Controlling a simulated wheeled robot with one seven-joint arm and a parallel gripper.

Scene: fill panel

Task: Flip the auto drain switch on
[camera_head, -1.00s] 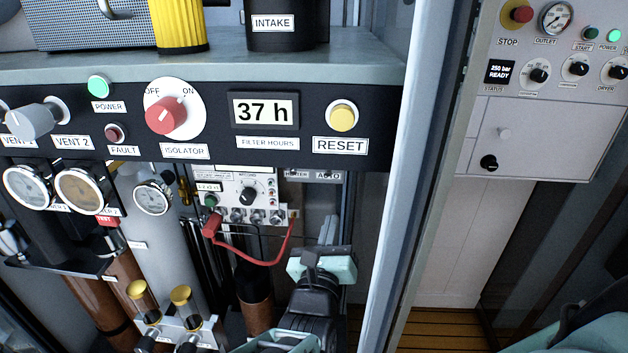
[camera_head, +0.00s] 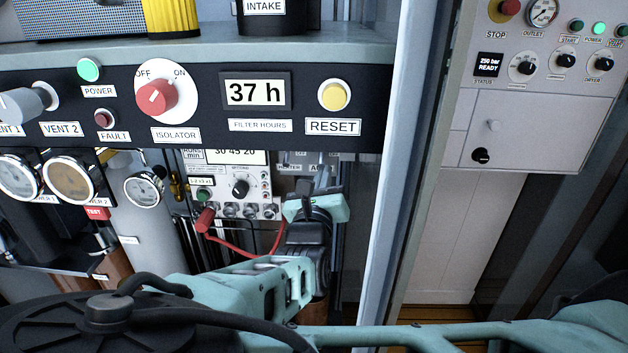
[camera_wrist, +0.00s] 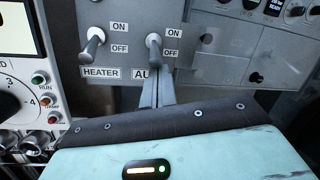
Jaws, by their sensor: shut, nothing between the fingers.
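The small grey switch panel (camera_wrist: 203,50) carries two toggle switches, each marked ON above and OFF below. The left one is the heater switch (camera_wrist: 94,40). The right one is the auto drain switch (camera_wrist: 154,42); its label shows only "AU", the rest hidden by my fingers.
A timer panel (camera_head: 240,188) with a red cable (camera_head: 240,252) stands left of my gripper. The black isolator panel (camera_head: 210,135) overhangs above. A pale upright frame (camera_head: 385,200) stands close on the right. Gauges and cylinders fill the lower left.

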